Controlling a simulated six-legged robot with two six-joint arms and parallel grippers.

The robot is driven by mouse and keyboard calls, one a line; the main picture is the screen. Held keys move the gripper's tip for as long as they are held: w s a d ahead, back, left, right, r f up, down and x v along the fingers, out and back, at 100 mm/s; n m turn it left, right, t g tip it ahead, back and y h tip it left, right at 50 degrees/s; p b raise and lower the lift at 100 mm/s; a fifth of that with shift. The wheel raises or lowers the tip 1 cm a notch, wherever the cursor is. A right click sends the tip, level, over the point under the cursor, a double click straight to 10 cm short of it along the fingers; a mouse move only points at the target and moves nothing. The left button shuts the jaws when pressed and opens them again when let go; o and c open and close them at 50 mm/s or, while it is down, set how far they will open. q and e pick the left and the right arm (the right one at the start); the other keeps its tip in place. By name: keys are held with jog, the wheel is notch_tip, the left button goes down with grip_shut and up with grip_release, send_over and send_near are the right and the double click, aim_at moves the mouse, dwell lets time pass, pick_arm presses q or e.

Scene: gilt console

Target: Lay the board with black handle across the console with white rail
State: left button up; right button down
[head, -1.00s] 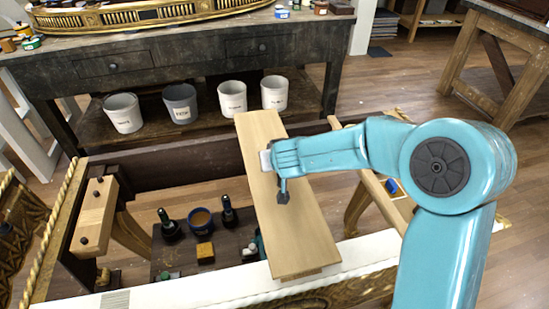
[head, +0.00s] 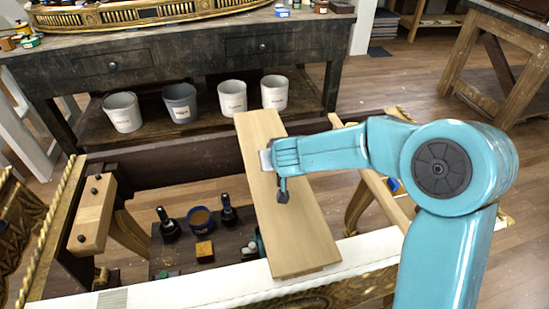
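The board (head: 296,235) is a long pale wooden plank. It spans the open-topped console front to back, its near end over the white rail (head: 190,292) and its far end by the dark back rail (head: 190,163). Whether it rests on both rails or hovers just above, I cannot tell. My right gripper (head: 274,176) is over the middle of the board. A small black part (head: 283,191) shows beside its jaws; whether this is the handle or a fingertip is unclear. The grip itself is hidden by the gripper. My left gripper is not in view.
Inside the console are dark bottles (head: 168,226), a blue pot (head: 200,218) and a yellow block (head: 205,251). A wooden bar with black knobs (head: 91,215) is at the left end. A dark workbench (head: 170,59) with several buckets (head: 232,96) stands behind.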

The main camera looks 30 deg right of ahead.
dwell(0.3)
jog(key=shift+c, duration=0.7)
grip_release()
jog(key=shift+f, duration=0.1)
jog(key=shift+r+p, duration=3.05)
jog(key=shift+r, duration=1.5)
notch_tip(320, 180, up, 10)
jog(key=p, duration=1)
